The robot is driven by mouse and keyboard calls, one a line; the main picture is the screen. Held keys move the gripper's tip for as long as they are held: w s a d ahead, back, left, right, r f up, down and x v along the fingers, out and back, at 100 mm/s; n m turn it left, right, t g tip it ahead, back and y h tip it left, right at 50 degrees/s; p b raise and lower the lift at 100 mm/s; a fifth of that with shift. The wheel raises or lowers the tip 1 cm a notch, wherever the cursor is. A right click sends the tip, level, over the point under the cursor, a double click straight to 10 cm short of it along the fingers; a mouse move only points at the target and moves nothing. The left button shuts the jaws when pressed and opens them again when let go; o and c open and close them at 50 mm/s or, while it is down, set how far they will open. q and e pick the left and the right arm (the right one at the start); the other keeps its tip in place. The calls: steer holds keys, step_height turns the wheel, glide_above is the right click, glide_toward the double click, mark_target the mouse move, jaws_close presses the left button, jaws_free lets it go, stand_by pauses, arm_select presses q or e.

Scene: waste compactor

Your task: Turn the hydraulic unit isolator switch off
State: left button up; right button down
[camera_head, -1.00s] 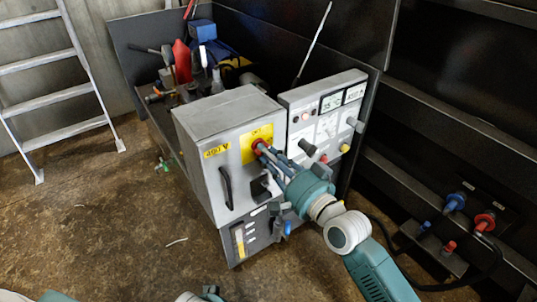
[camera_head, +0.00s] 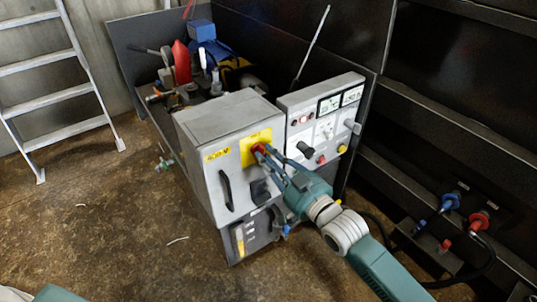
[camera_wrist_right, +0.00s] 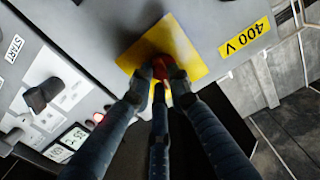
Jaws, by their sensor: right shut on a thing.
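The isolator switch is a red knob (camera_head: 258,149) on a yellow plate (camera_head: 249,153), on the front of a grey cabinet labelled 400 V. My right gripper (camera_head: 264,153) is at the knob, its fingers shut around it. In the right wrist view the red knob (camera_wrist_right: 168,70) sits between the fingertips of the gripper (camera_wrist_right: 162,78), in front of the yellow plate (camera_wrist_right: 160,48). The fingers hide much of the knob, and I cannot read its position. My left gripper does not show in the head view now.
A control panel (camera_head: 325,120) with a black knob, buttons and displays stands right of the cabinet (camera_head: 215,165). The cabinet has a black handle (camera_head: 226,189). A ladder (camera_head: 60,100) leans at the left wall. Red and blue hose couplings (camera_head: 478,221) are at the right. Floor on the left is mostly clear.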

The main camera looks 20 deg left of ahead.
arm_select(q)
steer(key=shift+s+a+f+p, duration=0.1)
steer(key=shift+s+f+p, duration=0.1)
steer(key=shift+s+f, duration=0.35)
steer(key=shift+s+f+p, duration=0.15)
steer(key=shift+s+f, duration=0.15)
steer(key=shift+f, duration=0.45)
arm_select(e)
steer(key=shift+f+n, duration=0.1)
steer(key=shift+n, duration=1)
steer(key=c, duration=1.6)
jaws_free()
steer(key=shift+c, duration=0.2)
steer(key=v, duration=1.2)
